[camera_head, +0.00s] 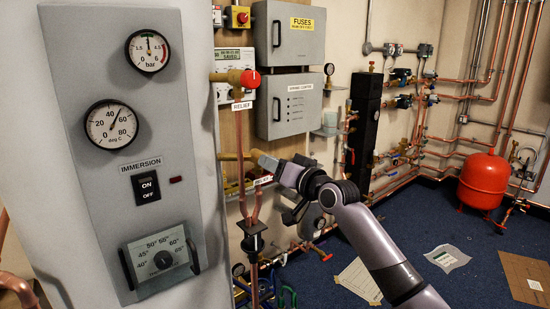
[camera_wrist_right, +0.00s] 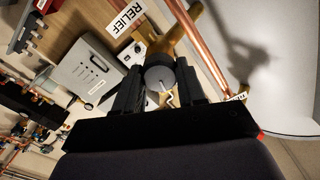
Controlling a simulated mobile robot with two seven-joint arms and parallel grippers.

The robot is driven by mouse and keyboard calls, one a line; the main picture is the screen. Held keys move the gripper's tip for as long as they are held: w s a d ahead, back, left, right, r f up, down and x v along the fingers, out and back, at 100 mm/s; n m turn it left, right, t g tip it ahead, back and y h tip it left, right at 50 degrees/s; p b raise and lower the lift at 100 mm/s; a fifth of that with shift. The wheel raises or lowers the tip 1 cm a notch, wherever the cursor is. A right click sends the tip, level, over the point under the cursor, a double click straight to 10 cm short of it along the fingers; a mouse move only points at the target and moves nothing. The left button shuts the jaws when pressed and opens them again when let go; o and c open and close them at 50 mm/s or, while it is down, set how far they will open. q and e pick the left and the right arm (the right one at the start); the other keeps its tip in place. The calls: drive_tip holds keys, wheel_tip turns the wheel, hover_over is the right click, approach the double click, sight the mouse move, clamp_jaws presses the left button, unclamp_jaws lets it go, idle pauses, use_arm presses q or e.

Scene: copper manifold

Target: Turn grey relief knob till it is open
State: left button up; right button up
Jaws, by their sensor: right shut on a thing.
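The grey relief knob (camera_wrist_right: 158,77) is a round disc with a white curved mark below it, in the right wrist view. It sits at the end of a brass valve body (camera_wrist_right: 178,35). My right gripper (camera_wrist_right: 160,85) is shut on it, one dark finger on each side. In the head view my right gripper (camera_head: 270,166) reaches left to the brass valve (camera_head: 235,157), and the knob is mostly hidden there. A white RELIEF label (camera_wrist_right: 125,17) lies beside the valve in the wrist view. My left gripper is not in view.
A red knob (camera_head: 250,79) sits above on the same pipework. The grey panel (camera_head: 75,45) with gauges stands close on the left. Copper pipes (camera_head: 252,205) run below the valve. Grey boxes (camera_head: 290,105) hang behind. A red tank (camera_head: 483,180) stands far right on blue floor.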

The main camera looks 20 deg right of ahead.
drive_tip(key=shift+m+p, duration=1.75)
drive_tip(key=shift+m, duration=2.45)
drive_tip(key=shift+f, duration=0.1)
drive_tip(key=o, duration=1.1)
drive_tip(key=shift+c, duration=0.2)
drive_tip(key=v, duration=0.7)
drive_tip(key=shift+b, duration=0.4)
drive_tip(key=shift+d, duration=0.1)
